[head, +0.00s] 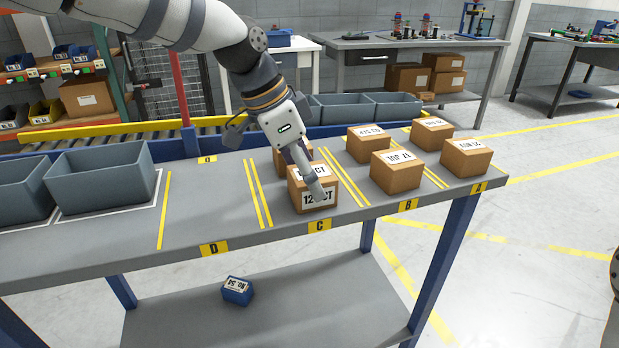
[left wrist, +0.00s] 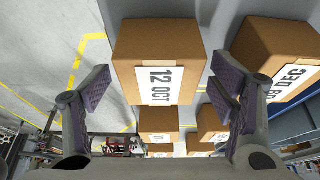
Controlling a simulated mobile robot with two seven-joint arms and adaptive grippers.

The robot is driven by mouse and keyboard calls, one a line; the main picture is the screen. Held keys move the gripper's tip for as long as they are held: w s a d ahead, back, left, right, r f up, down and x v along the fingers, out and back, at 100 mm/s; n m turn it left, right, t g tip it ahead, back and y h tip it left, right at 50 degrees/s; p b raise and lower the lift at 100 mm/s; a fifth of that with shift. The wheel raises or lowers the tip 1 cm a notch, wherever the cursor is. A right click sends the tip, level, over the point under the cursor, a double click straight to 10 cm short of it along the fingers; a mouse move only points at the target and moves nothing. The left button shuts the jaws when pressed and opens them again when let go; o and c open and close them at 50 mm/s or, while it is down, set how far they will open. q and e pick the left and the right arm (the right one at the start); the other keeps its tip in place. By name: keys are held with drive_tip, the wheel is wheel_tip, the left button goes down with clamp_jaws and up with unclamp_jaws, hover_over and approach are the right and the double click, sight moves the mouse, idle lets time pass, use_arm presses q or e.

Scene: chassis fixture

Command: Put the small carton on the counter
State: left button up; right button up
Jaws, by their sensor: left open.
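A brown carton (head: 301,202) labelled 12 OCT stands in lane C of the grey counter (head: 190,215), near its front edge. My left gripper (head: 305,178) points down at this carton. In the left wrist view, its open fingers (left wrist: 160,100) lie left and right of the same carton (left wrist: 187,34), with gaps showing; contact cannot be told. A second carton (head: 279,167) stands right behind it, partly hidden by the gripper; a neighbouring carton (left wrist: 272,52) shows a DEC label in the left wrist view. A small blue box (head: 237,292) with a white label lies on the lower shelf.
Several brown cartons (head: 395,176) stand in lanes A and B. Grey bins (head: 103,178) stand at the counter's left. A yellow-railed conveyor (head: 95,130) runs behind. The counter around lane D (head: 205,220) is clear.

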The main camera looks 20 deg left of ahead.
use_arm(q)
drive_tip(key=v, duration=1)
drive_tip(key=shift+r, duration=0.25)
